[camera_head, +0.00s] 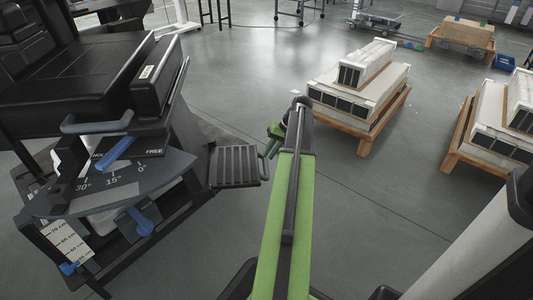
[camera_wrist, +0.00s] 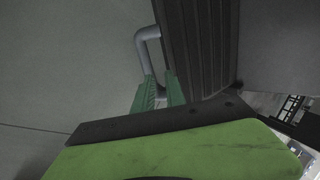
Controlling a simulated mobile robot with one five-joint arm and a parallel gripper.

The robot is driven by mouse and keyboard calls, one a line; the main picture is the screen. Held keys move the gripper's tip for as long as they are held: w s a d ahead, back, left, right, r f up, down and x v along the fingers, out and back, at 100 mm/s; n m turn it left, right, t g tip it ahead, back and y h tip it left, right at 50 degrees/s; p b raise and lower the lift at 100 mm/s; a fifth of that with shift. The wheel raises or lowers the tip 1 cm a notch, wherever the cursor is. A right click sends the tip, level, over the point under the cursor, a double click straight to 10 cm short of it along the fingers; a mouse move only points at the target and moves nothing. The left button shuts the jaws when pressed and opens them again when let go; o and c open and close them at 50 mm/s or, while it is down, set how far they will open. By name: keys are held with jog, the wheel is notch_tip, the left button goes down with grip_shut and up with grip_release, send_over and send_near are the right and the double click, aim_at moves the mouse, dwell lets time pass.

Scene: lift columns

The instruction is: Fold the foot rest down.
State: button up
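The foot rest (camera_head: 236,165) is a dark ribbed plate low on the right side of the black chair-like unit. In the head view it sticks out to the right and looks about level. In the wrist view its ribbed face (camera_wrist: 198,45) fills the upper middle, with a grey loop handle (camera_wrist: 146,52) on its left edge. My gripper (camera_head: 269,150) is at the plate's right edge in the head view. In the wrist view the green fingers (camera_wrist: 160,86) are on either side of the handle's lower part. Whether they press on it is unclear.
The unit carries an angle scale (camera_head: 115,180), blue levers (camera_head: 120,150) and a height scale (camera_head: 65,240). Pallets with boxed white goods (camera_head: 360,90) stand to the right.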

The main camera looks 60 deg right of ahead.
jog(key=o, duration=0.5)
jog(key=shift+w, duration=0.1)
jog(key=shift+p+v, duration=7.7)
jog(key=shift+v, duration=1.05)
jog(key=shift+a, duration=0.1)
